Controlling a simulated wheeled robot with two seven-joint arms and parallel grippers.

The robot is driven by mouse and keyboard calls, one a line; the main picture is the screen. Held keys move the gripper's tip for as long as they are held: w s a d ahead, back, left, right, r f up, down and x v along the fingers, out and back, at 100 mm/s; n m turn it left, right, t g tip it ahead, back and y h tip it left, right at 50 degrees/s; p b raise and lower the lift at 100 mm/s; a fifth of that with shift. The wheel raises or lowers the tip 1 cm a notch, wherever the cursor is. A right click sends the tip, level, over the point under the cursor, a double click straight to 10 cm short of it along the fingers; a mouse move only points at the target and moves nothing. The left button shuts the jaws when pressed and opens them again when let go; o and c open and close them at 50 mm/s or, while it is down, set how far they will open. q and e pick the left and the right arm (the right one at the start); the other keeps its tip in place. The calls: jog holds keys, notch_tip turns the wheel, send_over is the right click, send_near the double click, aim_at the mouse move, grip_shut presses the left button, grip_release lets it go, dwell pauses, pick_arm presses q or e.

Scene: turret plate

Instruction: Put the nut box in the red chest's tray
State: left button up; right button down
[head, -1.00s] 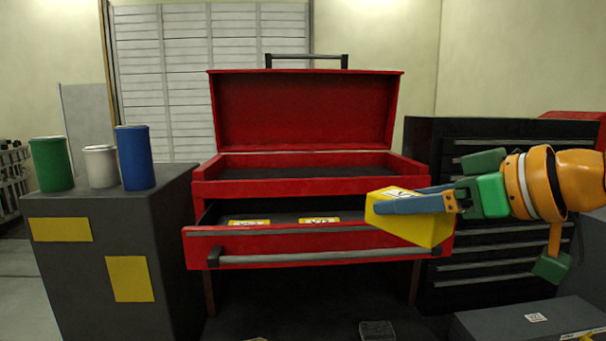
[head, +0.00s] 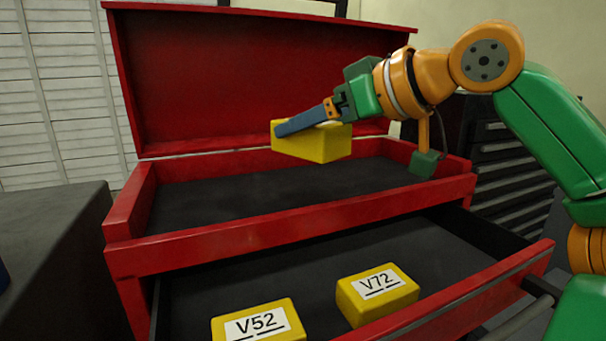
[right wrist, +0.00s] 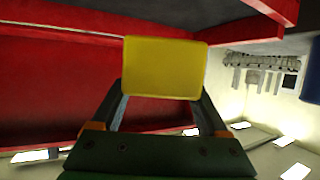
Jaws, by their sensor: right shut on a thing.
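The red chest (head: 270,213) stands with its lid (head: 250,80) up, showing its dark-floored top tray (head: 240,195). My right gripper (head: 305,125) is shut on a yellow box (head: 318,148) and holds it above the tray, toward the back, in front of the lid. In the right wrist view the yellow box (right wrist: 164,68) sits between the two fingers, with red chest parts behind it. The held box's label is not visible in these views. My left gripper is not in view.
Below the tray an open drawer (head: 430,262) holds two yellow boxes, labelled V52 (head: 258,320) and V72 (head: 378,293). A grey cabinet (head: 50,250) stands at the left. A black drawer cabinet (head: 505,160) stands behind my right arm. The tray floor looks empty.

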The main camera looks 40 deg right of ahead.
jog(key=w+d+f, duration=0.4)
jog(key=d+f, duration=0.1)
jog(key=w+d+f, duration=0.2)
jog(key=shift+d+f+p, duration=0.25)
jog(key=shift+d+p, duration=0.15)
notch_tip(320, 180, down, 3)
jog(key=shift+w+r, duration=0.15)
jog(key=shift+s+a+f, duration=0.1)
jog(key=shift+s+f, duration=0.1)
jog(key=shift+f, duration=0.1)
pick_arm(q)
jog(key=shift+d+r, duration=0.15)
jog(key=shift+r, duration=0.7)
pick_arm(e)
jog(key=shift+s+d+f, duration=0.1)
jog(key=shift+d, duration=0.1)
